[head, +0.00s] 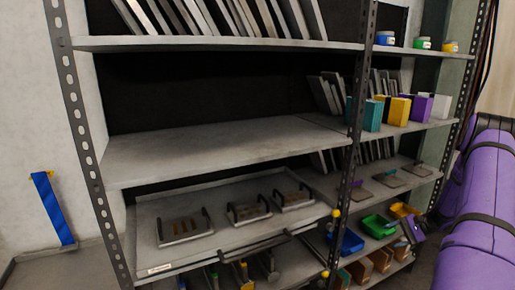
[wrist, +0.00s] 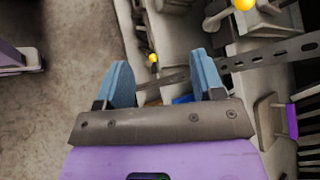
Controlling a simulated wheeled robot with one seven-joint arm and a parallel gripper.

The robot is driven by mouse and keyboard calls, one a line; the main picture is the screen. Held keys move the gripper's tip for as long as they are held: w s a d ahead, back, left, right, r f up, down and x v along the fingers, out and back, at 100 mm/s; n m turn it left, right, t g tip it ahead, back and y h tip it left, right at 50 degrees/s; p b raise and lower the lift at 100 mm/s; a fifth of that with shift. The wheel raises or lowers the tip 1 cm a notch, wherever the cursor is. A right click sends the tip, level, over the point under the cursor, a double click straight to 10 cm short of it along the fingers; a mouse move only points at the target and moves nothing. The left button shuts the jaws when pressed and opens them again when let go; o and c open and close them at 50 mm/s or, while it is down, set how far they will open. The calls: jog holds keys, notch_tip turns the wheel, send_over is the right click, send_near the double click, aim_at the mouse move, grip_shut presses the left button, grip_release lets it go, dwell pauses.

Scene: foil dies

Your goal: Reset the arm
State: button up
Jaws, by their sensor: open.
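My gripper (wrist: 162,80) shows in the wrist view with its two blue fingers spread wide apart and nothing between them. In the head view my purple gripper (head: 414,230) is at the lower right, in front of the lower shelves beside small coloured bins. My purple arm fills the right edge there. The dies with handles, such as one at the left (head: 184,228), lie on a tray (head: 152,250) in the shelf rack, well to the left of my gripper.
The metal rack's perforated post (head: 352,170) stands between the two bays. A green bin (head: 376,226) and a blue bin (head: 350,242) sit close to my gripper. A wide middle shelf (head: 225,147) is empty. Bare floor (wrist: 60,120) shows at left in the wrist view.

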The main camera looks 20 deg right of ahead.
jog(key=w+a+r+n+g+h, duration=0.2)
jog(key=a+r+n+g+h, duration=0.15)
jog(key=a+r, duration=1)
jog(key=w+a+r+n+g+h, duration=0.15)
jog(key=a+r+n, duration=0.25)
jog(key=a+r, duration=0.9)
jog(key=s+a+r+n+h, duration=0.35)
jog(key=s+a+r, duration=0.45)
jog(key=r, duration=0.4)
jog(key=s+a+r+n+t+h, duration=0.1)
jog(key=s+a+n+t, duration=0.1)
jog(key=s+a, duration=0.2)
jog(key=s+a+r+n+t+h, duration=0.1)
jog(key=s+a+t, duration=0.1)
jog(key=s, duration=0.8)
jog(key=shift+s+a+r+n+h, duration=0.3)
jog(key=shift+a+n+h, duration=0.1)
jog(key=shift+a, duration=0.45)
